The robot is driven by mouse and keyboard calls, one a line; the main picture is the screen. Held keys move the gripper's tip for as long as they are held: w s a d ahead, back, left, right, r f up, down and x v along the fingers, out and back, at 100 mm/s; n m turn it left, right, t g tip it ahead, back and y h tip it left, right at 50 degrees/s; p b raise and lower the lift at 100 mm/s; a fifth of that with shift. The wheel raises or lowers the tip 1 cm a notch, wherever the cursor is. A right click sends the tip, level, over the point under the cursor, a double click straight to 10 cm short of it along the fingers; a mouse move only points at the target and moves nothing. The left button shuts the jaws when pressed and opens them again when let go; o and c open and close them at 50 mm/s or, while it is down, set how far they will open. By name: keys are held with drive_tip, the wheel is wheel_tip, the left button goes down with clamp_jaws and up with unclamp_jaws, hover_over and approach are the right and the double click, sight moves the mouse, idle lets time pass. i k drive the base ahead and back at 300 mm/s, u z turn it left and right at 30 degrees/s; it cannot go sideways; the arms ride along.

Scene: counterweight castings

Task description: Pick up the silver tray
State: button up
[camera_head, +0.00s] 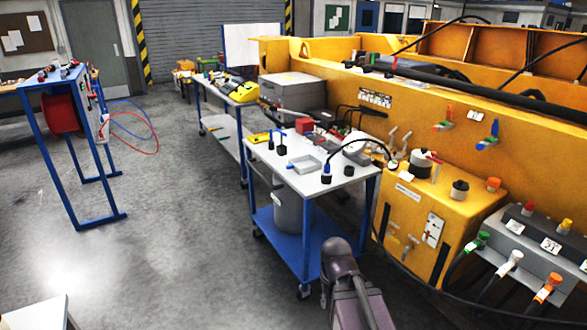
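A small, shallow silver tray (304,164) lies on the white top of a blue-framed cart (333,182) in the middle of the view. It looks empty. A dark block and a blue-and-black part stand close to its right side. Part of my arm rises from the bottom edge, in front of the cart and apart from the tray. My gripper is not in view.
A red block (304,125) and a yellow tool (260,137) lie behind the tray. A black cable arches over the cart's right side. A large yellow machine (450,110) blocks the right. Open grey floor (170,220) lies left of the cart.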

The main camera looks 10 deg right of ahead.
sight(307, 163)
drive_tip(key=z, duration=0.1)
drive_tip(key=i, duration=0.95)
drive_tip(key=u, duration=0.1)
drive_tip(key=k, duration=0.65)
drive_tip(key=u, duration=0.45)
drive_tip(key=i, duration=0.8)
drive_tip(key=u, duration=0.2)
